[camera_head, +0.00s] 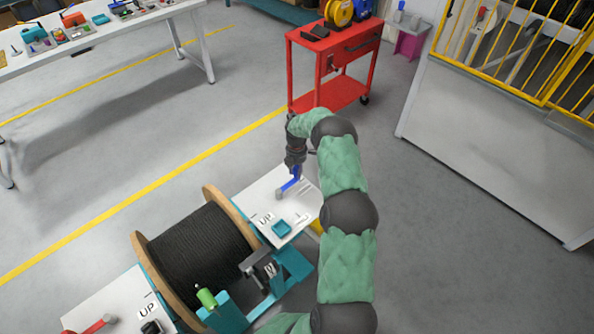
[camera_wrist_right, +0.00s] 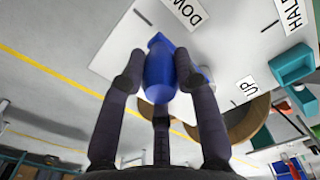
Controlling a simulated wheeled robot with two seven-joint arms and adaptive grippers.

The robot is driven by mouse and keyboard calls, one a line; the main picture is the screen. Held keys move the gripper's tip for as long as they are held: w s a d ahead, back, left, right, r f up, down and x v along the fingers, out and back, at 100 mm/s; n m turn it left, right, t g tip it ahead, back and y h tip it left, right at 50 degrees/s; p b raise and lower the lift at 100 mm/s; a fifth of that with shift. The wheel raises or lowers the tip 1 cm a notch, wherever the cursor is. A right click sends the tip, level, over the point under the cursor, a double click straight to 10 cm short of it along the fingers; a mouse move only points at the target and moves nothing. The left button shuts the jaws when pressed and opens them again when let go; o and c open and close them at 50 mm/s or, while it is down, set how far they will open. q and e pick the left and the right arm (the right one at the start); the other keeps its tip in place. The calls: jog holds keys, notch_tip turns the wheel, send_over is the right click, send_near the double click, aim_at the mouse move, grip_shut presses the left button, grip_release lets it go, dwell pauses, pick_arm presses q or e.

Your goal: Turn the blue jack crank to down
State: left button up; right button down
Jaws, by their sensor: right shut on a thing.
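The blue jack crank (camera_head: 291,183) sits on a white panel (camera_head: 258,190) beside the cable reel. Its arm runs from a grey hub up and right towards my right gripper (camera_head: 295,168). In the right wrist view, the fingers of my right gripper (camera_wrist_right: 160,78) are closed around the blue crank's handle (camera_wrist_right: 159,70). The same view shows the panel's DOWN label (camera_wrist_right: 182,10), HALF label (camera_wrist_right: 292,14) and UP label (camera_wrist_right: 247,86). The crank's hub is mostly hidden behind the handle there. My left gripper is not in view.
A reel of black cable (camera_head: 195,250) with wooden flanges stands left of the panel. A second panel with a red crank (camera_head: 97,325) is at the bottom left. A red cart (camera_head: 330,65) stands behind, and a grey barrier with yellow rails (camera_head: 490,140) is at right.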

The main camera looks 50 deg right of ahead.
jog(key=shift+w+d+r, duration=0.1)
jog(key=shift+w+r, duration=0.05)
jog(key=c, duration=0.9)
grip_release()
notch_tip(320, 180, up, 12)
